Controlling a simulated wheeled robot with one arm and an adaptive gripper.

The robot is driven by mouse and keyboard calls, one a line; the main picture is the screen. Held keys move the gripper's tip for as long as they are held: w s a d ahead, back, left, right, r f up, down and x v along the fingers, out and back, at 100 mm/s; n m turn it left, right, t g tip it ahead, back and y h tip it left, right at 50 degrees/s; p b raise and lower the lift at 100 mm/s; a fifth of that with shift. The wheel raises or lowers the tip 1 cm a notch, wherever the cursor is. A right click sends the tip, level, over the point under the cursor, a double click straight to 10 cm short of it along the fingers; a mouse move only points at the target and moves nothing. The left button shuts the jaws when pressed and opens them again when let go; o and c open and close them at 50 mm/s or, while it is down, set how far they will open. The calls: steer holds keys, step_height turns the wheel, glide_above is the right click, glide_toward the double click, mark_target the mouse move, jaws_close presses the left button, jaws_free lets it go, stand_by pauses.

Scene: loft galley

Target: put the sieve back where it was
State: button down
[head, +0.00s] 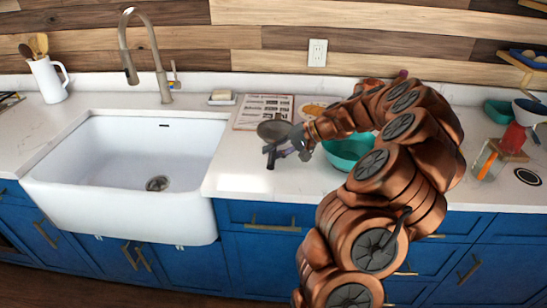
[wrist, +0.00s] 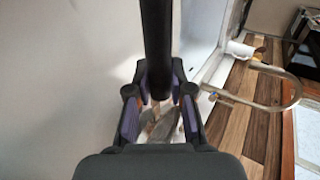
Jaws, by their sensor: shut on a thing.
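The sieve (head: 274,130) shows in the head view as a grey round piece just behind my gripper, above the counter in front of the printed sheet. My gripper (head: 277,152) is shut on the sieve, between the sink and the teal bowl. In the wrist view a dark rod, which looks like the sieve's handle (wrist: 157,45), runs from the top edge down between the two fingers (wrist: 159,92).
A teal bowl (head: 343,160) stands right of my gripper, partly behind my arm. The white sink (head: 130,195) and faucet (head: 162,75) are left. A printed sheet (head: 264,107) and soap dish (head: 222,98) lie behind. A glass jar (head: 487,160) stands far right.

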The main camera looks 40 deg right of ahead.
steer(key=shift+f+p, duration=0.35)
steer(key=shift+f, duration=1.3)
steer(key=c, duration=1)
jaws_free()
steer(key=shift+c, duration=0.2)
steer(key=b+v, duration=0.3)
steer(key=v, duration=0.9)
steer(key=shift+b, duration=0.35)
